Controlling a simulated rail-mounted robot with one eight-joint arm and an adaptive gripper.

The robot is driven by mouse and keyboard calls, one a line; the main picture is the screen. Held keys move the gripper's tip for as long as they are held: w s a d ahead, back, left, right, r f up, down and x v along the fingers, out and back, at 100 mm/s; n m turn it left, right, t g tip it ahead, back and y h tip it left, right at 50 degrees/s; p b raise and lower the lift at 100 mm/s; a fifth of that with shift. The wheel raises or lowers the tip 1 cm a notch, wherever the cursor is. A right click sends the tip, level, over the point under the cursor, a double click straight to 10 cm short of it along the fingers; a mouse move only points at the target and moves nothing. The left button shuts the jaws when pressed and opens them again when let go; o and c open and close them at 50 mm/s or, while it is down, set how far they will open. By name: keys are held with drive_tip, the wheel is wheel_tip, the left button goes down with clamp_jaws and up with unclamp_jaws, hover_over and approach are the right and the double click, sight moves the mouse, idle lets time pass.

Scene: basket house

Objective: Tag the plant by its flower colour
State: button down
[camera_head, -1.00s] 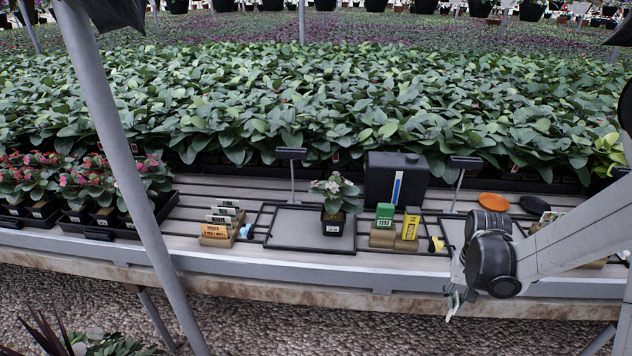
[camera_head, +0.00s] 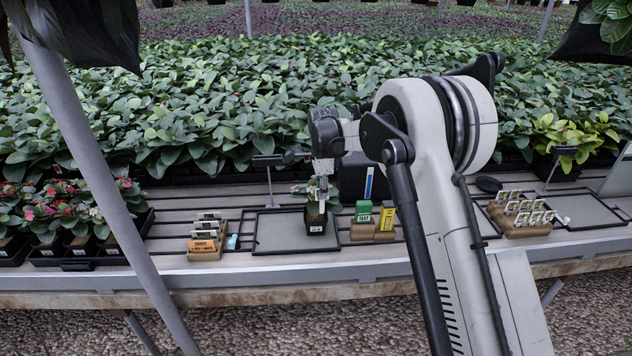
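The potted plant stands in a small black pot (camera_head: 316,226) with a white label, on the right side of a grey framed tray (camera_head: 278,236). My gripper (camera_head: 321,203) points down right over the plant and hides most of it. Some leaves (camera_head: 303,189) show to the left. The flowers cannot be made out now; a pale bloom showed earlier. I cannot tell whether the fingers touch the plant or hold a tag. A tan holder (camera_head: 206,254) with white tags and an orange tag (camera_head: 204,246) in front stands left. Another holder (camera_head: 525,229) with several white tags stands right.
A green box (camera_head: 363,211) and a yellow box (camera_head: 386,216) stand close right of the pot. A dark container (camera_head: 350,180) is behind it. Trays of pink-flowered plants (camera_head: 84,212) fill the left. A slanted grey post (camera_head: 93,160) crosses the left foreground.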

drive_tip(key=shift+w+a+f+m, duration=0.25)
drive_tip(key=shift+a+f+m, duration=0.1)
drive_tip(key=shift+a+f, duration=0.2)
drive_tip(key=shift+w+a+f+m, duration=0.25)
drive_tip(key=shift+a+f+m, duration=0.15)
drive_tip(key=shift+f, duration=0.25)
drive_tip(key=shift+a+f+b, duration=0.1)
drive_tip(key=shift+b, duration=0.5)
idle(0.6)
drive_tip(key=shift+f+b, duration=1.35)
drive_tip(key=shift+f, duration=0.45)
drive_tip(key=shift+f+b, duration=1.4)
drive_tip(key=shift+f, duration=0.4)
